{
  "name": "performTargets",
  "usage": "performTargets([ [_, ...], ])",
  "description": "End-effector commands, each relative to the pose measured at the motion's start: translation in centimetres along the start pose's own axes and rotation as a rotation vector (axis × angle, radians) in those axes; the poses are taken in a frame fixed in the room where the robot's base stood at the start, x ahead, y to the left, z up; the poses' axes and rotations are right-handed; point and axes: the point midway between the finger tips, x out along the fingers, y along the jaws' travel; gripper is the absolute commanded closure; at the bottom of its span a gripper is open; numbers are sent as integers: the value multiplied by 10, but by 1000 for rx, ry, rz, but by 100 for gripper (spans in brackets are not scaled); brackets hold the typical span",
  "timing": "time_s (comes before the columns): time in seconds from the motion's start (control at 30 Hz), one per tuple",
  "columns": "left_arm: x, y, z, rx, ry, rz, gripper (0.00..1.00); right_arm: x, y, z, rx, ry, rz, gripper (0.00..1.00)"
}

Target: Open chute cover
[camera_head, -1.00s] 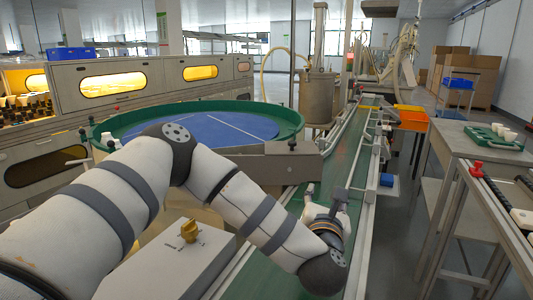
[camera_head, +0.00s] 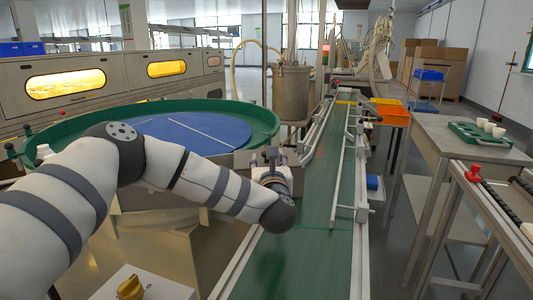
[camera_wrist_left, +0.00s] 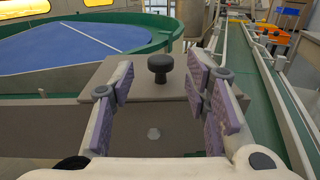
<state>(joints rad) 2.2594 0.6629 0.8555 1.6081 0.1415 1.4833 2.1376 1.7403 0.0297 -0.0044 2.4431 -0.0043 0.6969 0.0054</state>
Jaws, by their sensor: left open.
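The chute cover (camera_wrist_left: 135,130) is a flat grey-brown plate beside the green-rimmed turntable, with a black knob (camera_wrist_left: 160,66) standing up on it. In the head view, my left gripper (camera_head: 272,157) is at the chute between turntable and conveyor and mostly hides the cover. In the left wrist view, my left gripper (camera_wrist_left: 163,85) is open, its purple-padded fingers on either side of the knob with gaps on both sides. I cannot tell whether the fingertips are level with the knob. The cover looks flat and closed. My right gripper is not in view.
The blue turntable (camera_head: 195,133) lies left of the chute, and the green conveyor (camera_head: 325,185) with metal rails runs along its right. A yellow-knobbed box (camera_head: 135,290) is at the front left. A metal tank (camera_head: 291,92) stands behind. A grey bench (camera_head: 470,140) is at right.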

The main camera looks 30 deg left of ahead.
Motion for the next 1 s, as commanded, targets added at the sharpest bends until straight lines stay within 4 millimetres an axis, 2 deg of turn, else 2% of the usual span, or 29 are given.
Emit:
performTargets([
  [0.1, 25, 0, -1, 1, -1, 2, 57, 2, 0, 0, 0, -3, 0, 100],
  [0.2, 39, 0, -1, 1, 0, 0, 57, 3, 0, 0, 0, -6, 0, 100],
  [0.33, 47, 0, -1, 1, 0, -1, 57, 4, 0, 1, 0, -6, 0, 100],
  [0.53, 48, -1, 0, 1, 0, -2, 57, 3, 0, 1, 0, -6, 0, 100],
  [0.57, 48, -1, 0, 1, 0, -2, 59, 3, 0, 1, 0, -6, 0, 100],
  [0.73, 47, -1, 0, 1, 0, -1, 98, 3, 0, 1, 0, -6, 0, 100],
  [1.0, 48, 0, 1, 0, 7, -1, 100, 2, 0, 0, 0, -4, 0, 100],
])
